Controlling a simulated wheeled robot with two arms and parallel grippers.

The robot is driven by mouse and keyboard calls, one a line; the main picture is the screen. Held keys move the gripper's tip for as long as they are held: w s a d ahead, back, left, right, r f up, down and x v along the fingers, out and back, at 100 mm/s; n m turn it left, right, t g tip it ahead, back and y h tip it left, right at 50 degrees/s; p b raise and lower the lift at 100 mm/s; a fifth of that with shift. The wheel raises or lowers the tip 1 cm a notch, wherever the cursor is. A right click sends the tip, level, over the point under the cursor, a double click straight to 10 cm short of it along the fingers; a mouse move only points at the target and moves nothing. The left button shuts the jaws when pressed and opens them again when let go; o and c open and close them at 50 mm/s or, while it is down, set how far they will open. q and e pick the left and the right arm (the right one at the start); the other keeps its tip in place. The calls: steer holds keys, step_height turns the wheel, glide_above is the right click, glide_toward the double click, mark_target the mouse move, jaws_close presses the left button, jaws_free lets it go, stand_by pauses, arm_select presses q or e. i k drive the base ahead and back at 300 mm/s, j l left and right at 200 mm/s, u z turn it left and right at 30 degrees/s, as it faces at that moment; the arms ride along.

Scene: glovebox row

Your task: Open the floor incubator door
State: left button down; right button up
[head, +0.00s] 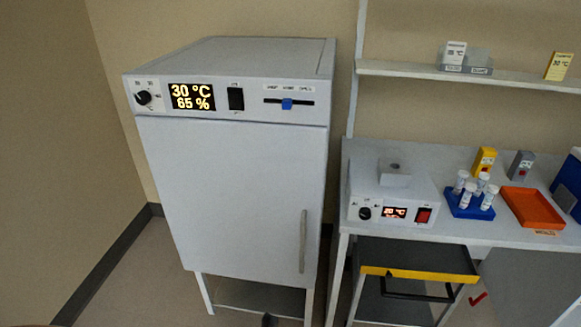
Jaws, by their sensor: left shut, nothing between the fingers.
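The floor incubator (255,58) is a pale grey cabinet on legs, left of centre. Its door (225,190) looks shut under the control panel. A vertical grey bar handle (303,241) sits at the lower right of the door. The panel has a lit display (192,97) reading 30 °C and 65 %, a knob (143,98), a black switch (236,99) and a slider with a blue tab (287,104). Only a small dark tip of my left gripper (268,321) shows at the bottom edge, shut and empty, below the door and apart from the handle. My right gripper is not in view.
A bench (350,160) stands close on the right, with a small heater unit (385,205), a blue tube rack (470,207) and an orange tray (532,208). Below it is a yellow-edged black cart (415,258). A wall shelf (400,69) runs above. Floor is clear at left.

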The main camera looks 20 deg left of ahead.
mark_target(241, 199)
steer(key=i+j+u, duration=0.15)
steer(key=u, duration=0.35)
steer(key=i+j+u, duration=0.15)
steer(key=u, duration=0.3)
